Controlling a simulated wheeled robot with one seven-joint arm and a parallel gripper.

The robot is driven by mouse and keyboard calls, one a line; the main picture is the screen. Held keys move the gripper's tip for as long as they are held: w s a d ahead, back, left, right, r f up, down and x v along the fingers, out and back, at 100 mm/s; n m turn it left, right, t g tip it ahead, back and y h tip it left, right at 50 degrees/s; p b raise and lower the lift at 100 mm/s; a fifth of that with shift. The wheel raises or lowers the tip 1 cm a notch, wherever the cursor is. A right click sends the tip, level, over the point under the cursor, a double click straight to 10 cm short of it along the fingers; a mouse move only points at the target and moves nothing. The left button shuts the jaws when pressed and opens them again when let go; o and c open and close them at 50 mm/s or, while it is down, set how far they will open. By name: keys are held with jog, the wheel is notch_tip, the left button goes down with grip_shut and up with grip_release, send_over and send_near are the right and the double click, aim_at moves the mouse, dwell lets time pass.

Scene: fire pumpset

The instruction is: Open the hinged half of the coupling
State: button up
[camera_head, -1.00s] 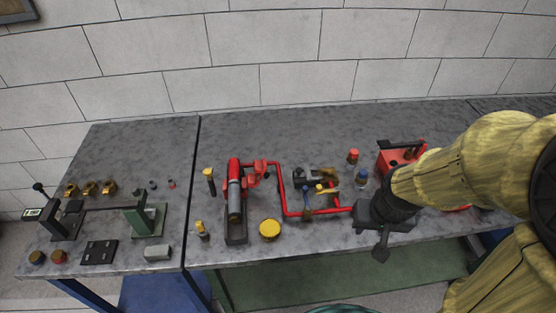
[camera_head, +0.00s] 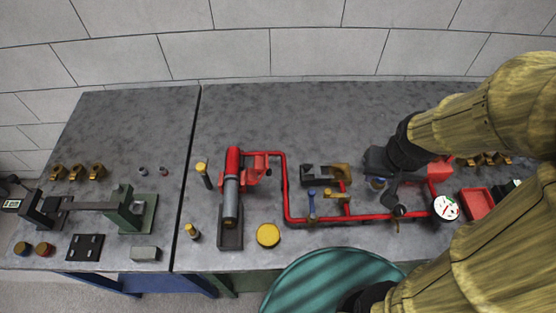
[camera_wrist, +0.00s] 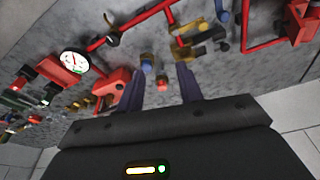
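What looks like the coupling, a dark block (camera_head: 312,172) with a brass part (camera_head: 341,172) at its right, lies behind the red pipe run. I cannot tell clearly whether its hinged half is open. The coupling also shows in the wrist view, where its brass part (camera_wrist: 182,50) is ahead of the fingers. My gripper (camera_wrist: 160,88) has its two fingers spread apart with nothing held between them. In the head view my gripper (camera_head: 382,160) is right of the coupling, apart from it, and its fingertips are hard to make out.
Red pipework (camera_head: 287,190) with a blue-handled valve (camera_head: 312,204) runs in front of the coupling. A pressure gauge (camera_head: 446,207) and red tray (camera_head: 477,204) stand to the right. Table behind the coupling is clear.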

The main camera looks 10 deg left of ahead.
jog(key=shift+o, duration=0.7)
jog(key=w+a+f+m+g+y+b, duration=0.1)
jog(key=a+f+m+y+b, duration=0.1)
jog(key=f+m, duration=0.1)
jog(key=w+a+f+m+g+y+b, duration=0.1)
jog(key=a+f+m+g+y, duration=0.1)
jog(key=f+m, duration=0.1)
jog(key=w+a+f+m+g+y+b, duration=0.1)
jog(key=w+a+f+m+g+b, duration=0.1)
jog(key=f+m, duration=0.1)
jog(key=shift+w+f+y+b, duration=0.1)
jog(key=shift+f+y+b, duration=0.2)
jog(key=shift+f+y, duration=0.15)
jog(key=w+a+m+y+b, duration=0.2)
jog(key=w+a+m+y, duration=0.1)
jog(key=w+m+y, duration=0.3)
jog(key=shift+w+a+g+y+b, duration=0.35)
jog(key=shift+w+y, duration=0.1)
jog(key=shift+y, duration=0.2)
